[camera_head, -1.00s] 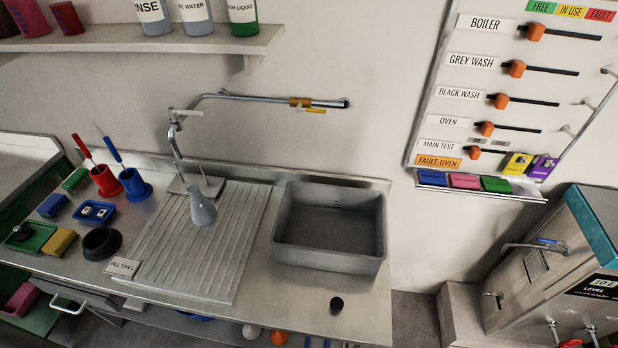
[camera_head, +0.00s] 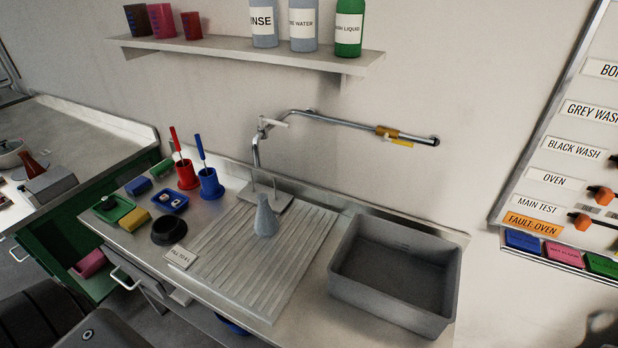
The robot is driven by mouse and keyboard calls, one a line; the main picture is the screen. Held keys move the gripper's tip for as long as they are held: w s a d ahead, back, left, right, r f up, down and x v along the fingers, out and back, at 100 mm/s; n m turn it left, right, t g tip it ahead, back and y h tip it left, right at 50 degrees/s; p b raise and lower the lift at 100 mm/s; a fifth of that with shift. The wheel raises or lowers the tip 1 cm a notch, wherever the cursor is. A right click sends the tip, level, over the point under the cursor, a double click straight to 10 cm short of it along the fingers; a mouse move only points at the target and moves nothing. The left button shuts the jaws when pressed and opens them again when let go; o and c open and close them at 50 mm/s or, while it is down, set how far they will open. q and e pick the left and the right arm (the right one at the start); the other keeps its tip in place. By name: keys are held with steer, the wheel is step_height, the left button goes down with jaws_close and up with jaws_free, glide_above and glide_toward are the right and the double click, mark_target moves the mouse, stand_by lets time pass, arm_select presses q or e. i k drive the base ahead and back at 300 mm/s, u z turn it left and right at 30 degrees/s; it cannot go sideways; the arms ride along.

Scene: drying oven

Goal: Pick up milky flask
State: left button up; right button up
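The milky flask (camera_head: 266,218) is a grey-white cone-shaped flask. It stands upright on the ribbed drainboard (camera_head: 240,262), left of the sink and just in front of the tap. Neither of my grippers shows in the head view. Dark rounded parts at the bottom left corner look like my own arm.
The grey sink basin (camera_head: 392,275) is right of the drainboard. A tap pipe (camera_head: 335,118) runs along the wall behind. Red (camera_head: 187,173) and blue (camera_head: 210,183) brush holders, a black ring-shaped item (camera_head: 168,231) and a "fill to" sign (camera_head: 181,257) stand to the left. A bottle shelf (camera_head: 250,55) hangs above.

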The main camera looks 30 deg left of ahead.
mark_target(265, 224)
steer(key=u, duration=0.45)
steer(key=k, duration=0.8)
steer(key=z, duration=0.45)
